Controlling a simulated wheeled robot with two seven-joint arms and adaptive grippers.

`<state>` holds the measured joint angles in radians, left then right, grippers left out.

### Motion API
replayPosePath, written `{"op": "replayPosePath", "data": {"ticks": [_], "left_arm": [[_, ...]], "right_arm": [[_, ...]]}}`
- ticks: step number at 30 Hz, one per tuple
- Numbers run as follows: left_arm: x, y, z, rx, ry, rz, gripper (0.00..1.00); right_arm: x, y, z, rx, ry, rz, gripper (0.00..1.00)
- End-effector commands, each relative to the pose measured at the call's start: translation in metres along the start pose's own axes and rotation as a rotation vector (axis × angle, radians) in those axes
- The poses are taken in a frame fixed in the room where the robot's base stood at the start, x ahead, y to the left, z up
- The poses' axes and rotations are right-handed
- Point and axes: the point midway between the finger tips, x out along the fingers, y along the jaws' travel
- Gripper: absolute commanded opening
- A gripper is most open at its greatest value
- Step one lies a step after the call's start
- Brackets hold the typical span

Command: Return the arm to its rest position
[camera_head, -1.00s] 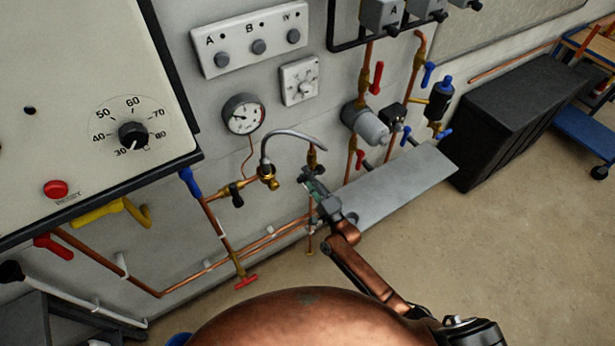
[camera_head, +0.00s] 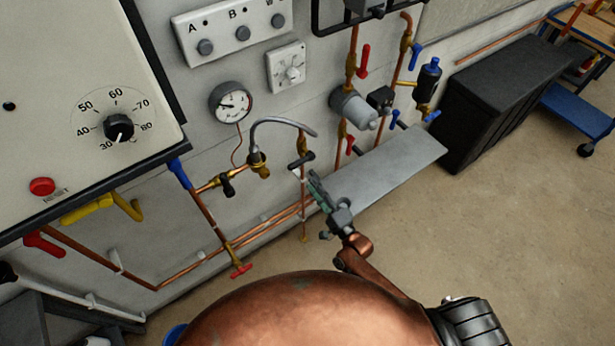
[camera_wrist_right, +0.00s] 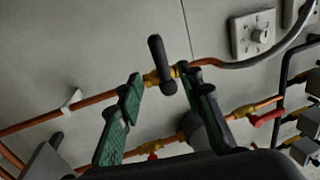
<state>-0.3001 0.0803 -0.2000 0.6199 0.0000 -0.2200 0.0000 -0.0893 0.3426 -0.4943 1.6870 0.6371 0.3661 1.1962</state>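My right gripper (camera_head: 318,188) is in the middle of the head view, in front of the wall piping. In the right wrist view its two green-padded fingers (camera_wrist_right: 167,82) stand apart with nothing held between them. A valve with a black lever (camera_head: 302,160) is just beyond the fingertips and looks apart from them. In the wrist view the black lever (camera_wrist_right: 161,64) stands upright on a brass body along a copper pipe. My left gripper is in neither view.
A grey shelf (camera_head: 395,170) juts out to the right of the gripper. A pressure gauge (camera_head: 231,102) and a curved grey hose (camera_head: 282,123) are on the wall nearby. A black chest (camera_head: 510,100) stands at the right. Bare floor (camera_head: 490,230) lies in front.

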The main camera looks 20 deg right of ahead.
Motion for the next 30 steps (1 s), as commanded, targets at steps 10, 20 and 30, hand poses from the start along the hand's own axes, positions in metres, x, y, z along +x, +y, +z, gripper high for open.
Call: {"op": "replayPosePath", "data": {"ticks": [10,20,30], "left_arm": [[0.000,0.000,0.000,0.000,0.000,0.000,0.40],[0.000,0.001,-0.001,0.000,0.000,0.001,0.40],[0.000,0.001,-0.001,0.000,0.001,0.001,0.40]], "right_arm": [[-0.011,0.000,0.000,0.000,0.000,-0.001,0.34],[-0.010,0.000,0.000,0.000,0.000,0.000,0.34],[-0.061,0.113,-0.027,-0.282,0.009,0.259,0.34]]}}
